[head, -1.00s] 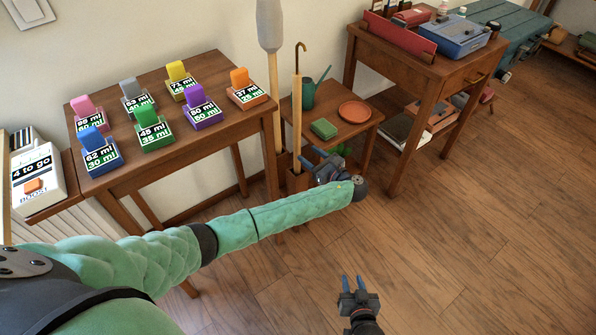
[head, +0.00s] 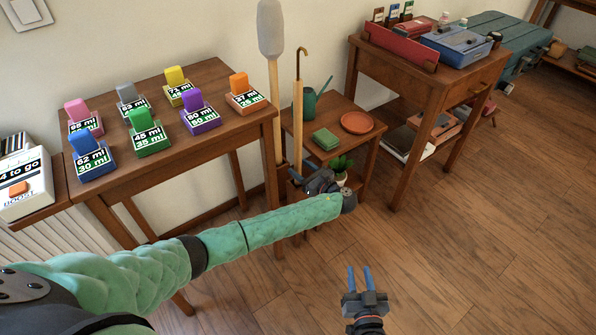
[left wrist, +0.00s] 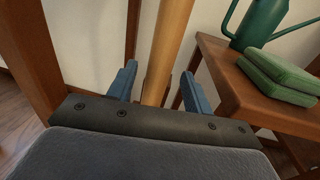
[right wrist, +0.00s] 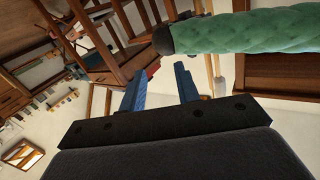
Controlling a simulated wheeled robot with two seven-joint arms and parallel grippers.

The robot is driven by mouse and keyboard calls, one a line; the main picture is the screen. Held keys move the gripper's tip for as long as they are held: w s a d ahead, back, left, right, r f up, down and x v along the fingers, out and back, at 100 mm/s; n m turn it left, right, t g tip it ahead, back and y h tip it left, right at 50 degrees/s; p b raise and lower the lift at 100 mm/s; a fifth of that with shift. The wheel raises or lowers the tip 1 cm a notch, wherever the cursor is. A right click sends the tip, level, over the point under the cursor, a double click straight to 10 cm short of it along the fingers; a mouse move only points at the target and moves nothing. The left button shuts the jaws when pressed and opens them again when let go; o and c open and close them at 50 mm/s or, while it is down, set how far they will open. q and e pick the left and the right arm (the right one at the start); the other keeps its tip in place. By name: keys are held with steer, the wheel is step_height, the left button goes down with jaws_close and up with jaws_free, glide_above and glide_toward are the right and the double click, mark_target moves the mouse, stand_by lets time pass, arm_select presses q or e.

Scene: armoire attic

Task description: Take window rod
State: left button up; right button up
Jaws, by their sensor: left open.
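Two tall poles stand in a wooden holder between the tables. One is a pale pole with a grey, thick top (head: 271,30); the other is a tan shaft with a dark hooked top (head: 298,95). I cannot tell for sure which is the window rod. My left gripper (head: 322,180) is low near the holder, partly hidden by its own arm. In the left wrist view, a tan pole (left wrist: 168,45) shows between the open blue fingers; its lower part is hidden by the gripper body. My right gripper (head: 359,268) is open and empty above the floor.
A table with coloured number blocks (head: 205,80) stands left of the holder. The floor at right is clear.

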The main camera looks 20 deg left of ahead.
mark_target(295, 165)
arm_select(q)
steer(key=x, duration=0.3)
steer(key=shift+a+f, duration=0.1)
steer(key=shift+a, duration=0.1)
jaws_close()
arm_select(e)
steer(key=r, duration=0.2)
steer(key=r+t, duration=0.1)
steer(key=r, duration=0.1)
steer(key=w+r+t, duration=0.1)
steer(key=shift+r, duration=0.4)
